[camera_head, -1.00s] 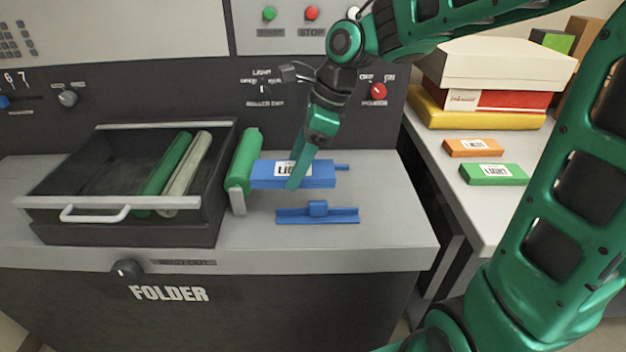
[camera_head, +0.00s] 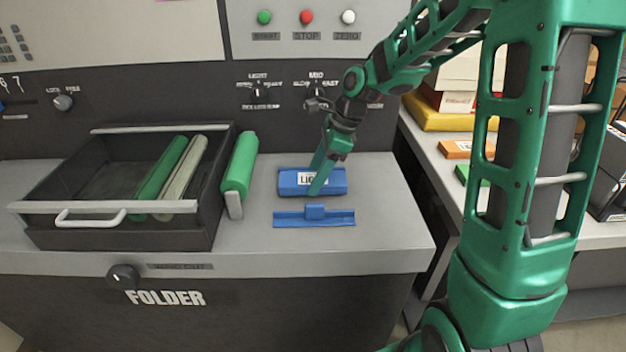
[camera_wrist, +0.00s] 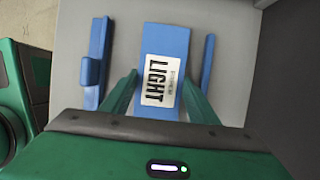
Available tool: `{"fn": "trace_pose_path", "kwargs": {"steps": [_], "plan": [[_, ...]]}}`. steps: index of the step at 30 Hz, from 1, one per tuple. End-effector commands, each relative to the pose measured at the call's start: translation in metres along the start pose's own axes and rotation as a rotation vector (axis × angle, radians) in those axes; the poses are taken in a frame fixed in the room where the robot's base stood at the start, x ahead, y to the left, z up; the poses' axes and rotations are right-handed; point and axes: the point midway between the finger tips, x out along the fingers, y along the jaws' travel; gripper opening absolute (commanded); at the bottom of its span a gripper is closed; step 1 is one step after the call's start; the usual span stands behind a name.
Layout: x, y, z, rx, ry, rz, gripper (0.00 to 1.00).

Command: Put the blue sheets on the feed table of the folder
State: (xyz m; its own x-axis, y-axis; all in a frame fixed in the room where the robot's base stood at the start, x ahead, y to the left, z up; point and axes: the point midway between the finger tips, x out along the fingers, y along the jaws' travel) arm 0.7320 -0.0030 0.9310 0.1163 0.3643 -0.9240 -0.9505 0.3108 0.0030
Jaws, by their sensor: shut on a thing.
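The blue sheets, a flat blue pack (camera_head: 288,189) with a white "LIGHT" label, are at the folder's feed table (camera_head: 385,205), between two blue guide rails. My gripper (camera_head: 316,180) comes down from above with one finger on each long side and is shut on the pack. In the wrist view the pack (camera_wrist: 165,40) lies between the fingers. The front rail (camera_head: 314,218) is clear of it; the back rail (camera_wrist: 208,62) shows in the wrist view. I cannot tell whether the pack touches the table. The green roller (camera_head: 239,163) is left of the pack, with a gap.
An open dark tray (camera_head: 130,232) with a green and a pale roller stands left. Start, stop and zero buttons and knobs are on the panel behind. A side table (camera_head: 435,165) at right holds orange and green packs and stacked boxes, partly hidden by my arm.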

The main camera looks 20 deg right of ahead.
Motion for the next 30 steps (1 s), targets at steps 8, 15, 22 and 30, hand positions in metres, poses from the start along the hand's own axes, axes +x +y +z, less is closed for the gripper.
{"fn": "trace_pose_path", "kwargs": {"steps": [8, 15, 22, 30], "plan": [[0.012, 0.000, -0.004, -0.001, 0.000, -0.001, 0.25], [0.014, 0.000, -0.005, -0.001, 0.000, 0.000, 0.69], [0.014, 0.000, -0.005, -0.001, 0.000, 0.000, 0.73], [-0.001, -0.001, -0.004, -0.001, -0.001, -0.003, 0.73]]}}
